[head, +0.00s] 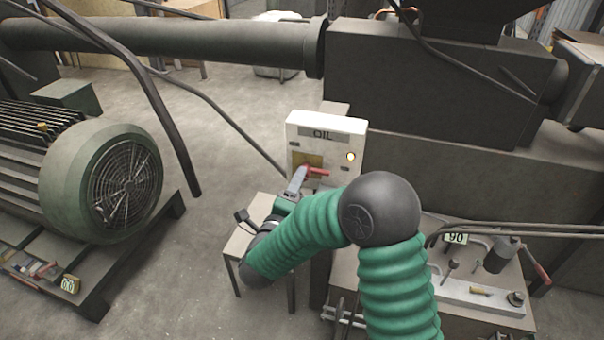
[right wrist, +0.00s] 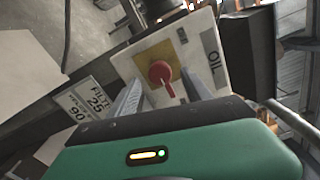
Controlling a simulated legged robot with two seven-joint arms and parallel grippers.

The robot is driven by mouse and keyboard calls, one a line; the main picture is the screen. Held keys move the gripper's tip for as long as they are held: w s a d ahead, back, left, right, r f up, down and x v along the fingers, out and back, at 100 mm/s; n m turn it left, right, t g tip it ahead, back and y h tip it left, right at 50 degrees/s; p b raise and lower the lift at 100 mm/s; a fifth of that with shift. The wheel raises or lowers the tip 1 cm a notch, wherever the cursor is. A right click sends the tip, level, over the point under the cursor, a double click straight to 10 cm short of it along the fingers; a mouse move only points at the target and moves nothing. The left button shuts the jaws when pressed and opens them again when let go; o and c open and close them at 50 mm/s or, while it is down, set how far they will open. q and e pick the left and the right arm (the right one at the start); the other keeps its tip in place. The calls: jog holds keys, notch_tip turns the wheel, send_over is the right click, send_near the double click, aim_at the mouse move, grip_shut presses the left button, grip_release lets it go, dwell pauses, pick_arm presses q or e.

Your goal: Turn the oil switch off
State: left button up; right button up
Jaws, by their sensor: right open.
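The white oil switch box (head: 341,133) with its OIL label stands in the middle of the head view. Its red switch handle (head: 316,172) sits on a yellow plate (head: 302,160). My right gripper (head: 299,180) is at the handle, partly covering the plate. In the right wrist view the box (right wrist: 205,46) is tilted, and the red knob (right wrist: 160,73) with its handle pointing down to the right lies between the two grey fingers of my right gripper (right wrist: 165,97). The fingers stand apart on either side. Contact with the handle cannot be told. My left gripper is not in view.
A large green motor (head: 100,180) stands at the left. A thick dark pipe (head: 180,40) runs across the back into grey machinery (head: 430,75). A small table (head: 265,212) is below the box. Open concrete floor (head: 215,150) lies between motor and box.

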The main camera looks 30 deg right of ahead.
jog(key=x, duration=0.5)
jog(key=shift+a+f, duration=0.1)
jog(key=shift+f, duration=0.1)
jog(key=shift+w+d+r, duration=0.1)
jog(key=shift+d, duration=0.15)
jog(key=shift+c, duration=0.3)
jog(key=shift+a, duration=0.1)
grip_shut()
